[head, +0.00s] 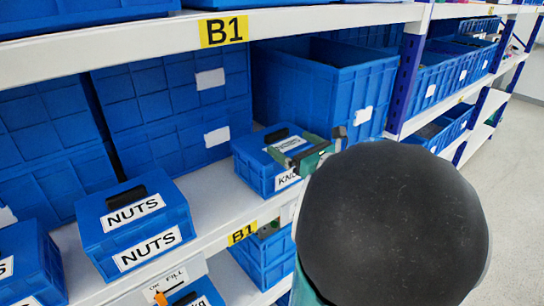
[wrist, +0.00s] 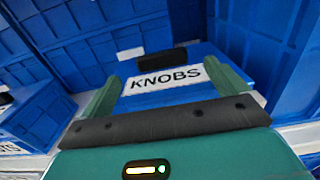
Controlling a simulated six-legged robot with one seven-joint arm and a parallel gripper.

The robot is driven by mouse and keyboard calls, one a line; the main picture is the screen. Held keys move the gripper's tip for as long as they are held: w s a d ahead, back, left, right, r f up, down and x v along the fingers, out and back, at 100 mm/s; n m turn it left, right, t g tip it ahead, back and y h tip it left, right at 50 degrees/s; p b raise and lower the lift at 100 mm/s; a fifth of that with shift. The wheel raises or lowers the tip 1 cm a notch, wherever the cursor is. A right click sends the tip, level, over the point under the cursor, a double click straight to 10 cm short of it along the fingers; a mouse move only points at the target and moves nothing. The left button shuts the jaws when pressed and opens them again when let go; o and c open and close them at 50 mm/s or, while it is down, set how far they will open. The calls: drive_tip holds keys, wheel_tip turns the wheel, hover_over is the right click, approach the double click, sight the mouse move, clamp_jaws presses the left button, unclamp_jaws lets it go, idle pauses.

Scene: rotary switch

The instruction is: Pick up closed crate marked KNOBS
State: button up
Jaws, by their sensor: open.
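The closed crate marked KNOBS (head: 259,170) is a small blue box with a dark handle on its lid. It sits on the middle shelf, right of the NUTS crate. In the wrist view the KNOBS crate (wrist: 194,52) lies straight ahead, with its label and black handle (wrist: 162,59) showing between and beyond my fingers. My gripper (head: 300,150) is open, its green fingers over the lid and partly hiding the front label. In the wrist view my gripper (wrist: 162,90) has its fingers spread, with nothing held between them. Whether the fingers touch the crate I cannot tell.
A closed NUTS crate (head: 137,228) stands to the left on the same shelf (head: 205,195). Large blue bins (head: 320,90) stand behind and to the right. A blue upright post (head: 407,72) and the upper shelf edge (head: 130,48) bound the space. The aisle floor (head: 510,190) is clear.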

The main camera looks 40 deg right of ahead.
sight(279, 134)
drive_tip(key=w, duration=0.4)
drive_tip(key=shift+w+d, duration=0.35)
drive_tip(key=shift+w, duration=0.05)
drive_tip(key=shift+s, duration=0.1)
drive_tip(key=c, duration=1.6)
drive_tip(key=shift+c, duration=1.2)
drive_tip(key=shift+r, duration=0.15)
